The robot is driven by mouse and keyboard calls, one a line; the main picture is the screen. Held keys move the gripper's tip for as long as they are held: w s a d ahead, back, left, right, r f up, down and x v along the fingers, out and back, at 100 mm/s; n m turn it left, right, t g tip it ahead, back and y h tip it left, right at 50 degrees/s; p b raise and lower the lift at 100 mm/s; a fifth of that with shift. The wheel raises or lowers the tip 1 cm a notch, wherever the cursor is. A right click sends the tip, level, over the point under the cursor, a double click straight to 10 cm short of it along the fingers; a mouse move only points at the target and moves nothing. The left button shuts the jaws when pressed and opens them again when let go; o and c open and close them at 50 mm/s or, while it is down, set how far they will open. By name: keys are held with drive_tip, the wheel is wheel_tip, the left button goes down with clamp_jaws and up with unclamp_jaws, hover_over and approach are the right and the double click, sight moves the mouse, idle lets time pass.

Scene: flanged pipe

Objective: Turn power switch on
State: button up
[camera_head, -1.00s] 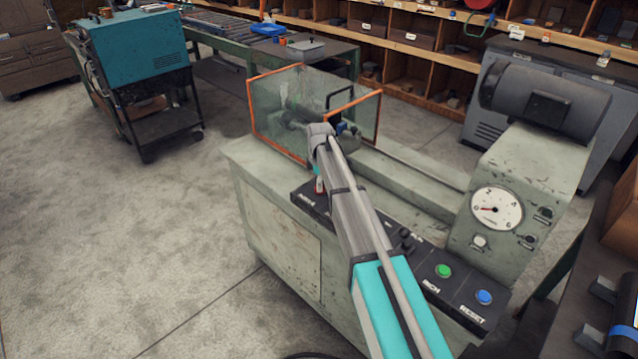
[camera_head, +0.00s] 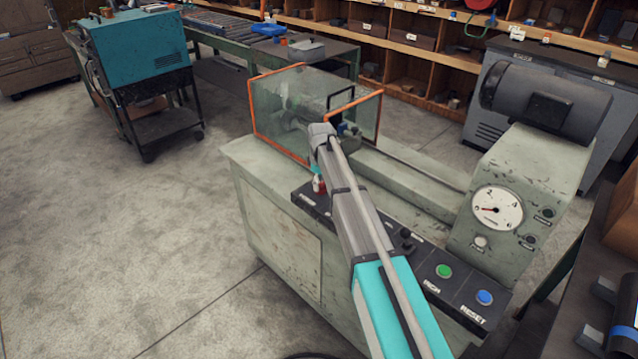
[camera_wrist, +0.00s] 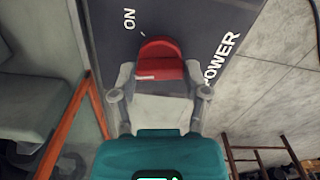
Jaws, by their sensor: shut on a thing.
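The red power switch (camera_wrist: 160,55) sits on the dark control panel (camera_wrist: 95,30) in the wrist view. The white ON label (camera_wrist: 129,19) is to its upper left, with a small mark beside the switch. The POWER label (camera_wrist: 221,57) is to its right. My gripper (camera_wrist: 161,78) is shut on the switch, one finger on each side. In the head view the red switch (camera_head: 319,186) shows as a small patch at the panel's left end, and my arm partly covers the panel. The exact angle of the switch is hard to tell.
The panel also carries a green button (camera_head: 443,271) and a blue reset button (camera_head: 484,297). A clear guard with orange edges (camera_head: 277,110) stands just behind my gripper. A gauge (camera_head: 497,209) is on the machine at right. Open floor (camera_head: 130,240) lies to the left.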

drive_tip(key=m, duration=0.5)
drive_tip(key=shift+s+m, duration=0.1)
drive_tip(key=shift+m, duration=0.3)
drive_tip(key=m, duration=0.5)
drive_tip(key=shift+m, duration=0.4)
drive_tip(key=o, duration=1.1)
drive_tip(key=shift+o, duration=0.3)
